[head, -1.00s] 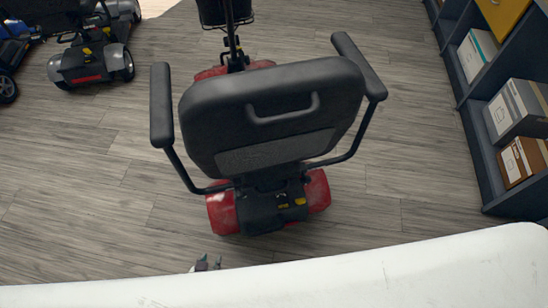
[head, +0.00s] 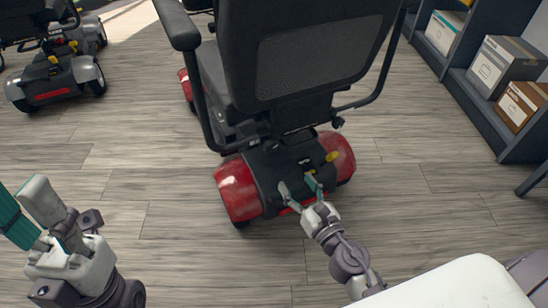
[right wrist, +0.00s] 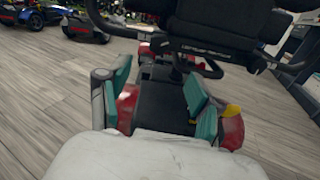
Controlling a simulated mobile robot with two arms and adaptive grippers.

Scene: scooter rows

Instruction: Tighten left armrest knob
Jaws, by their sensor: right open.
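The red and black scooter stands with its seat back (head: 310,55) toward me. Its left armrest (head: 180,28) is at the left of the seat, and its support tube runs down to the seat base. I cannot make out the left armrest knob; a small dark knob (head: 338,122) shows at the right armrest's tube. My right gripper (head: 302,186) is open and empty over the scooter's rear cover. In the right wrist view its teal-padded fingers (right wrist: 155,92) frame the rear cover. My left gripper (head: 30,205) is at the lower left, apart from the scooter; its finger gap is unclear.
Another scooter (head: 58,80) stands at the upper left. A dark shelf (head: 478,98) with boxes (head: 503,66) is at the right. Wood floor (head: 150,150) is clear between the scooters. A yellow lever (head: 331,157) sits on the rear cover.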

